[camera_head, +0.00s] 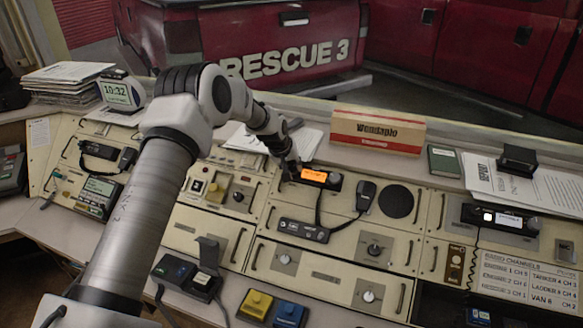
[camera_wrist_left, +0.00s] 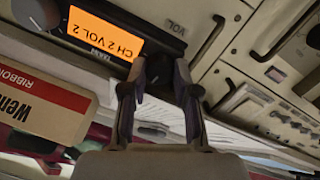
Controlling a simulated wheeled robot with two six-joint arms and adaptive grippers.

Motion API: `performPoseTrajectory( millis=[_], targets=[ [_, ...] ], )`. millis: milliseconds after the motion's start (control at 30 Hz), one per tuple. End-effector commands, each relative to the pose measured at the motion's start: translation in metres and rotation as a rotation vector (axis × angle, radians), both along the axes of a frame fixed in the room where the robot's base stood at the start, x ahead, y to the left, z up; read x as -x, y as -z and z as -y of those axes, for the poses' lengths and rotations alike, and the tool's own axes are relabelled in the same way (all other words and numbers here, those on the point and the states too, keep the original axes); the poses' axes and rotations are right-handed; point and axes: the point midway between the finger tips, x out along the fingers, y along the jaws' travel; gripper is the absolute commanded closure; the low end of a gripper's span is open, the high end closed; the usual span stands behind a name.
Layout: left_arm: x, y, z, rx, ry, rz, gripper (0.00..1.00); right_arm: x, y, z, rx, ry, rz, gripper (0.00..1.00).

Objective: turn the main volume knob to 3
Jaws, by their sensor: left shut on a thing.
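The main radio (camera_head: 322,187) is a black unit on the console with a lit orange display (camera_head: 314,174). In the left wrist view the display (camera_wrist_left: 104,35) appears upside down and reads "CH 2 VOL 2", with "MAIN" beside it and a "VOL" label nearby. My left gripper (camera_head: 291,172) is at the left end of the radio. In the wrist view its fingers (camera_wrist_left: 160,75) are closed around the dark main volume knob (camera_wrist_left: 160,70), which is mostly hidden between them. Another knob (camera_head: 335,179) shows at the radio's right end. My right gripper is not in view.
A handset microphone (camera_head: 365,195) hangs right of the radio, beside a round speaker (camera_head: 396,201). Another radio (camera_head: 497,217) is at the right. My left arm crosses over the console's left half.

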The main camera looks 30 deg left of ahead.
Motion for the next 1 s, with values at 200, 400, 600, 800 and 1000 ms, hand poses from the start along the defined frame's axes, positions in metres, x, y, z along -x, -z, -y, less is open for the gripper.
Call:
performPoseTrajectory(
  millis=[200,400,600,800,1000],
  targets=[
    [0.0,0.003,0.0,-0.093,0.148,-0.024,1.0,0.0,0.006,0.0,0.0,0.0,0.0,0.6],
    [0.0,0.003,0.001,-0.19,0.3,-0.049,1.0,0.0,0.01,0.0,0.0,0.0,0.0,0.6],
    [0.0,0.003,0.001,-0.275,0.435,-0.07,1.0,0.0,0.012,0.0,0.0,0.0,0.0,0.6],
    [0.0,0.002,0.001,-0.336,0.532,-0.086,1.0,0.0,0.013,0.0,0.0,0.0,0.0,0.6],
    [0.0,0.002,0.002,-0.37,0.586,-0.094,1.0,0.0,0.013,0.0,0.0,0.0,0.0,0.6]
  ],
)
